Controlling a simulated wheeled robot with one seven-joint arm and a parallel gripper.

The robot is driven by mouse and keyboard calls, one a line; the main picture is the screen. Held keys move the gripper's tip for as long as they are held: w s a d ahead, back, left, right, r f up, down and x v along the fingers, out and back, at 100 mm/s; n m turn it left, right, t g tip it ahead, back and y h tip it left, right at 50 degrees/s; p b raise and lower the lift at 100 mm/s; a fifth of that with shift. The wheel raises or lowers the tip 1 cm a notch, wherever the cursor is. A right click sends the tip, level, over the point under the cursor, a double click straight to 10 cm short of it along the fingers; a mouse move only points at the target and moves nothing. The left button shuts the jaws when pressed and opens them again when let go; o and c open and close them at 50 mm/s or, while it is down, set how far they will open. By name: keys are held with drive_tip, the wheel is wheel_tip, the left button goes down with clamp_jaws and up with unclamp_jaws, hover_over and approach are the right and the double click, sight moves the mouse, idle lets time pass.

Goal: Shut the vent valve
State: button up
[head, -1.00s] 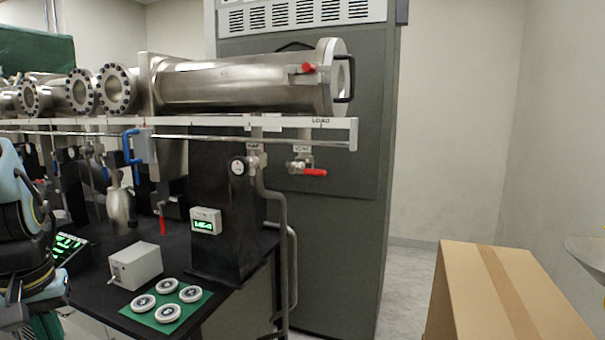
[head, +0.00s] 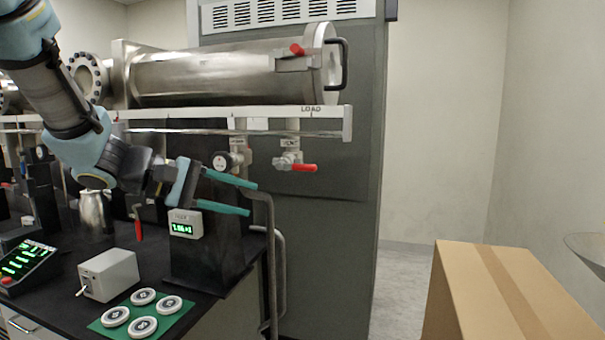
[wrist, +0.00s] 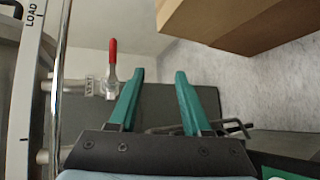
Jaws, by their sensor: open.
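The vent valve (head: 288,161) hangs under the white rail below the label VENT. Its red handle (head: 304,167) points sideways to the right in the head view. In the wrist view the red handle (wrist: 112,60) shows left of the fingers, with the valve body (wrist: 100,87) beside it. My gripper (head: 254,198) is open and empty, with teal fingers pointing right toward the valve. It is lower than the handle and to its left in the head view, apart from it. In the wrist view the fingertips of my gripper (wrist: 160,75) are spread with nothing between them.
A steel chamber (head: 220,75) with another red handle (head: 297,49) lies above the white rail (head: 335,122). A round gauge (head: 221,161) sits left of the valve. A bent grey pipe (head: 270,240) runs below. A cardboard box (head: 465,290) stands at right.

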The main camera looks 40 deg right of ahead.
sight(301, 167)
drive_tip(key=d+r+h, duration=0.3)
drive_tip(key=d+r, duration=0.1)
drive_tip(key=r, duration=0.1)
drive_tip(key=p+x, duration=0.1)
drive_tip(key=x, duration=0.2)
drive_tip(key=p+x, duration=0.1)
drive_tip(key=x, duration=0.2)
drive_tip(key=p+x, duration=0.2)
drive_tip(key=x, duration=0.1)
drive_tip(key=shift+w+d+r, duration=0.1)
drive_tip(key=shift+w+d, duration=0.1)
drive_tip(key=shift+d, duration=0.25)
drive_tip(key=shift+s+d, duration=0.1)
drive_tip(key=shift+d, duration=0.35)
clamp_jaws()
drive_tip(key=shift+f, duration=0.2)
